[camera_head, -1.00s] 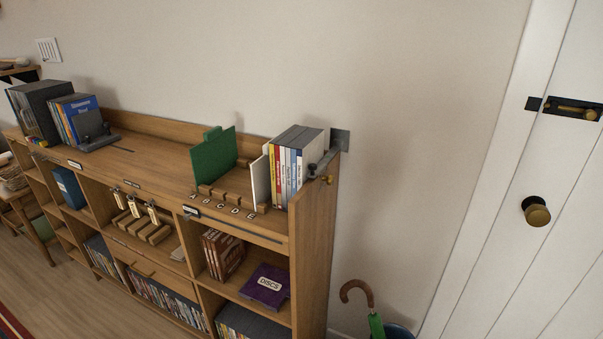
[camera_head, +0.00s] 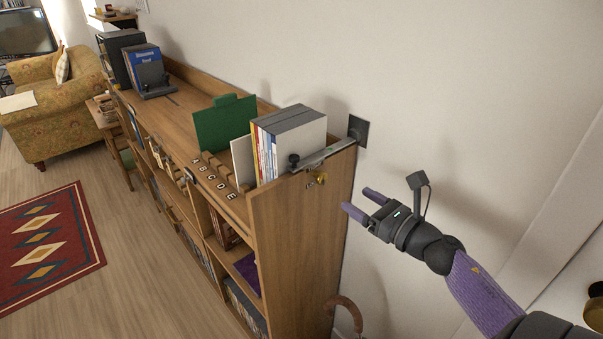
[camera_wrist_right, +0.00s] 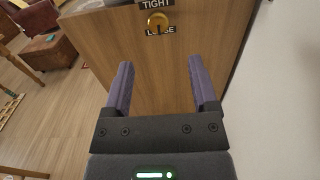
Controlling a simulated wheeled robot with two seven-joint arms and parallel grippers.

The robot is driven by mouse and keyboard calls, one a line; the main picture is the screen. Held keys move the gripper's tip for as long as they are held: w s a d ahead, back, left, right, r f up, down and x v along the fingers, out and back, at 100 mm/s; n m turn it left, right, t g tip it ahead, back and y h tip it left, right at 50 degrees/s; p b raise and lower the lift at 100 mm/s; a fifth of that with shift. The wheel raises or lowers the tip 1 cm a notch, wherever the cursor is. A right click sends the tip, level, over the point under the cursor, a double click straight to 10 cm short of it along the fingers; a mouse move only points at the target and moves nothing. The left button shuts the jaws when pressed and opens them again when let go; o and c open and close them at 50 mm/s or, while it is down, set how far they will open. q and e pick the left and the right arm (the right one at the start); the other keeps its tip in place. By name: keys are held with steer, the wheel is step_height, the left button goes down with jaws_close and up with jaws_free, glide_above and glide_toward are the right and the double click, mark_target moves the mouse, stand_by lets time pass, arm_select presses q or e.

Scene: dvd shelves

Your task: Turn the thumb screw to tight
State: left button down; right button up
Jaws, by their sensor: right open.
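The brass thumb screw (camera_head: 316,179) is on the end panel of the wooden shelf (camera_head: 290,235), just below the metal bar. In the right wrist view the thumb screw (camera_wrist_right: 158,22) sits between a "TIGHT" label (camera_wrist_right: 156,3) above and a partly covered "LOOSE" label (camera_wrist_right: 160,31) below. My right gripper (camera_head: 357,199) is open and empty, to the right of the thumb screw and apart from it. In the wrist view its two purple fingers (camera_wrist_right: 160,68) point at the panel, below the screw. My left gripper is not in view.
A metal bar (camera_head: 325,154) with a dark knob (camera_head: 294,161) runs along the shelf's top end beside upright DVDs (camera_head: 290,135). A wall plate (camera_head: 357,130) is behind. An umbrella handle (camera_head: 345,312) stands low by the panel.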

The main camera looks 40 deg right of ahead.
mark_target(324, 178)
steer(key=w, duration=0.6)
steer(key=w+a+b, duration=0.1)
steer(key=w, duration=0.3)
steer(key=shift+r, duration=0.1)
jaws_close()
